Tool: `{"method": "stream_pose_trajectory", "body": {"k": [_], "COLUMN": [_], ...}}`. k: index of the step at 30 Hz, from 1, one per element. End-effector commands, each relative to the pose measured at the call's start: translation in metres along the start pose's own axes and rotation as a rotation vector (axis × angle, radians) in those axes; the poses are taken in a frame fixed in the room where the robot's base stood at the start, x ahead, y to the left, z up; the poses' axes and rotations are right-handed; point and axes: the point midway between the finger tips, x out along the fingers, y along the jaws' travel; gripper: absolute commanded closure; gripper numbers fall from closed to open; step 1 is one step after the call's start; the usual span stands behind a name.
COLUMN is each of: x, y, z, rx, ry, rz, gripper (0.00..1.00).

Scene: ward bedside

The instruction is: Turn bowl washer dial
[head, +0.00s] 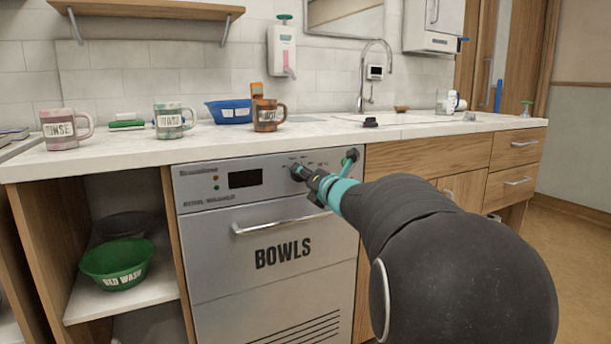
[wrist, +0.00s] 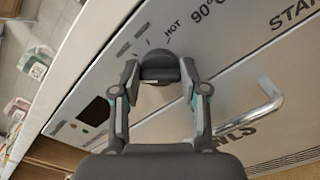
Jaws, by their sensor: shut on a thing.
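The bowl washer (head: 232,275) is a silver front under the counter, lettered BOWLS, with a dark display (head: 245,179) at its upper left. Its dial (wrist: 157,67) is a dark round knob on the control panel, with HOT and 90° printed nearby in the wrist view. My gripper (wrist: 158,82) is shut on the dial, one finger on each side. In the head view my gripper (head: 306,176) reaches the panel from the right and hides part of the dial. The dial's exact pointer angle cannot be told.
A metal bar handle (head: 275,224) runs across the washer below the panel; it also shows close to the right of my gripper in the wrist view (wrist: 255,108). Mugs and a blue bowl (head: 229,111) stand on the counter above.

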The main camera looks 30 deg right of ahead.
Motion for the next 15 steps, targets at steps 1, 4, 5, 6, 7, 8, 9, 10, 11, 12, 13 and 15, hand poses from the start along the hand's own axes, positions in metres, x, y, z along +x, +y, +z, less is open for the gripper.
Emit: {"method": "stream_pose_trajectory", "body": {"k": [1,4,5,6,7,8,9,10,11,12,13,15], "x": [0.0001,0.0001,0.0001,0.0001,0.0001,0.0001,0.0001,0.0001,0.0000,0.0000,0.0000,0.0000], "y": [-0.0002,-0.0005,-0.0006,-0.0008,-0.0009,-0.0010,-0.0012,-0.0013,-0.0013,-0.0013,-0.0013,-0.0013], "z": [0.0007,0.0009,0.0010,0.0009,0.0009,0.0008,0.0007,0.0007,0.0006,0.0007,0.0008,0.0010], "rx": [0.038,0.132,0.160,0.199,0.227,0.255,0.293,0.322,0.351,0.389,0.418,0.485], "ry": [0.000,0.000,0.000,0.000,0.000,0.000,0.000,0.000,0.001,0.000,0.000,0.000], "rz": [-0.001,-0.002,-0.002,-0.002,-0.002,-0.002,-0.003,-0.003,-0.003,-0.002,-0.002,-0.001], "gripper": [0.91,0.91,0.91,0.91,0.91,0.91,0.91,0.91,0.91,0.91,0.91,0.91]}}
